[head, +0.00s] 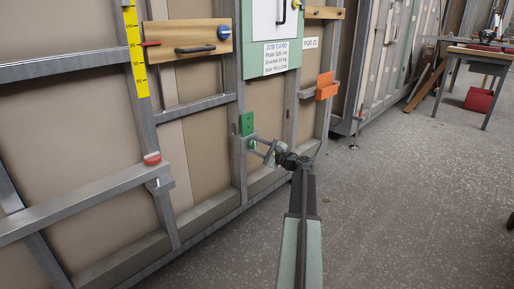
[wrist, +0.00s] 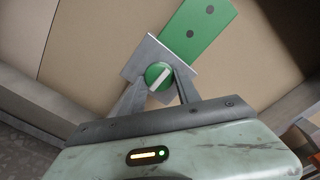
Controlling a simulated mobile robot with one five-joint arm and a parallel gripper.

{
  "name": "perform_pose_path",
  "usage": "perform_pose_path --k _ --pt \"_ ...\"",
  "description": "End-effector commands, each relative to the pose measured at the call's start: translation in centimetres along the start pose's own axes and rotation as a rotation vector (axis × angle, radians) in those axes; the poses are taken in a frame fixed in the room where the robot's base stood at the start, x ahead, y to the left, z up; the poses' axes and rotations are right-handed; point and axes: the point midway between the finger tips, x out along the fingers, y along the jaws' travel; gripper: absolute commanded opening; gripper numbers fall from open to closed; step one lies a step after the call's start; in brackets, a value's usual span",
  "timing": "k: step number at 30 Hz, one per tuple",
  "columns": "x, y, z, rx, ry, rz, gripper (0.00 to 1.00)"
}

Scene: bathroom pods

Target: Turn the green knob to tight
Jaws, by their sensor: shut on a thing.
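The green knob (wrist: 158,77) is round with a white bar across its face. It sits on a square grey metal plate (wrist: 140,58) in the wrist view, with a green plate (wrist: 205,27) with dark dots beside it. My gripper (wrist: 159,84) has its two fingers on either side of the knob and is shut on it. The white bar slants from lower left to upper right in this view. In the head view my gripper (head: 252,144) reaches the wall frame just below the green plate (head: 247,124); the knob is small there and mostly hidden by the fingers.
An orange bracket (head: 326,86) is on the frame to the right. A wooden board (head: 188,43) with a dark handle and a blue knob is above left. A job card (head: 276,57) hangs above. The grey floor (head: 400,190) to the right is clear.

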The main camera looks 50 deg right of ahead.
Motion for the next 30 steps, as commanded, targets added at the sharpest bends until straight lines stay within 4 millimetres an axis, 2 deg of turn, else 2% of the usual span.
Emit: perform_pose_path --k 14,15,17,26,30 --pt "-0.08 -0.07 -0.12 0.014 0.003 -0.002 0.0" --pt "-0.07 -0.06 -0.12 0.014 0.003 -0.002 0.45" --pt "-0.07 -0.05 -0.1 0.014 0.003 -0.002 0.61" --pt "-0.06 -0.02 -0.04 0.013 0.001 -0.001 0.61" --pt "-0.87 0.01 -0.01 0.013 0.002 -0.001 0.61"
